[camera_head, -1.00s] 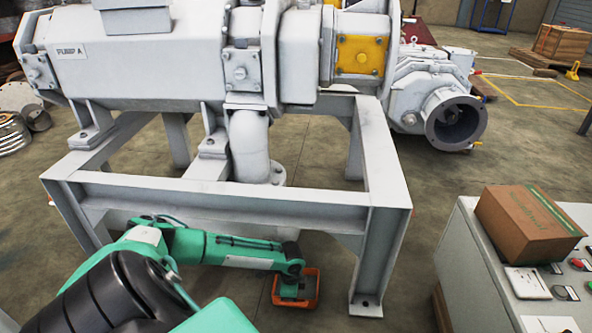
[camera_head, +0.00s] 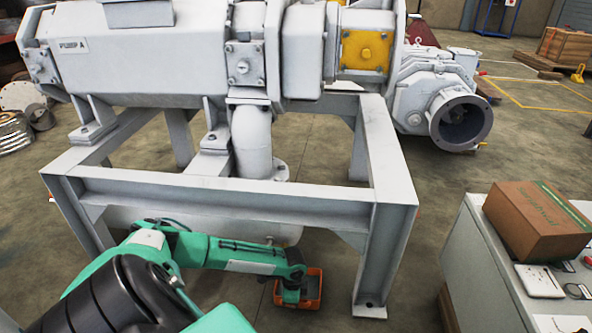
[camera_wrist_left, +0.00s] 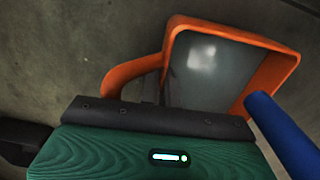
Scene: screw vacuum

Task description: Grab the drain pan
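The drain pan (camera_head: 318,288) is an orange, roughly rectangular container on the floor under the white pump frame, near its front right leg. In the left wrist view, its open top (camera_wrist_left: 282,68) shows a dull grey inside, with an orange loop handle (camera_wrist_left: 118,82) at the left. My left gripper (camera_head: 291,294) is down at the pan, partly covering it in the head view. In the left wrist view, its dark edge and green body cover the pan's near side. The fingertips and any contact with the pan or handle are hidden. My right gripper is not in view.
The white frame's front beam (camera_head: 230,203) and front right leg (camera_head: 378,260) stand close around my left arm. A rounded white vessel (camera_head: 200,222) hangs behind the beam. A control cabinet carrying a cardboard box (camera_head: 537,222) stands at right. Floor between leg and cabinet is clear.

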